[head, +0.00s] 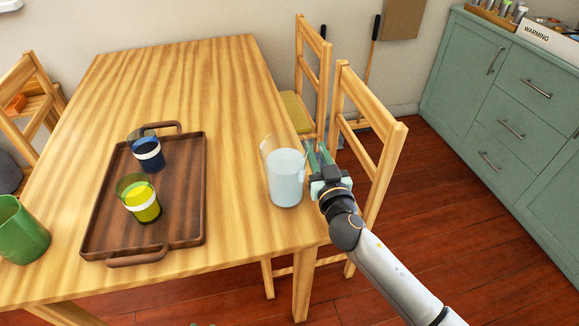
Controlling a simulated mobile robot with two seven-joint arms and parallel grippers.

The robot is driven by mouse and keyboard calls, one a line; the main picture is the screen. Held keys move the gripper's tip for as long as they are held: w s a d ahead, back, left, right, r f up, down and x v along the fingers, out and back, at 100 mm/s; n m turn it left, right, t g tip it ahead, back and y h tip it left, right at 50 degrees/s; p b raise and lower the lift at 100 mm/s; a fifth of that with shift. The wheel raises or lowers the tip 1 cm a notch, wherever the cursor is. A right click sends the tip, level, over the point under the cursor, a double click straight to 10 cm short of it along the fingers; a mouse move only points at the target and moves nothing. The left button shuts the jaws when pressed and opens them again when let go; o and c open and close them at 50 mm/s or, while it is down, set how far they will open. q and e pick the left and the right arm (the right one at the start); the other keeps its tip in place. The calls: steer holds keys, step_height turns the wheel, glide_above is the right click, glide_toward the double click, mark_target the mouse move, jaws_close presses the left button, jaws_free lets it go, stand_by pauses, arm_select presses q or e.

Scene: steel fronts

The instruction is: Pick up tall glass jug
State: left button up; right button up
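A tall clear glass jug (285,178) with a pale bluish-white lower part stands upright near the right edge of the wooden table. My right gripper (320,155) is just right of the jug, at the table's edge. Its two greenish fingers look parted, with nothing seen between them. I cannot tell whether a finger touches the jug's side.
A dark wooden tray (190,196) on the table (205,75) holds a blue cup (149,155) and a yellow-green cup (143,200). A green mug (21,232) stands at the left. Wooden chairs (372,140) stand close on the right. The table's far part is clear.

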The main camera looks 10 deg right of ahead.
steer(key=shift+s, duration=0.1)
jaws_close()
steer(key=shift+r, duration=0.1)
stand_by(1.1)
steer(key=shift+r, duration=0.15)
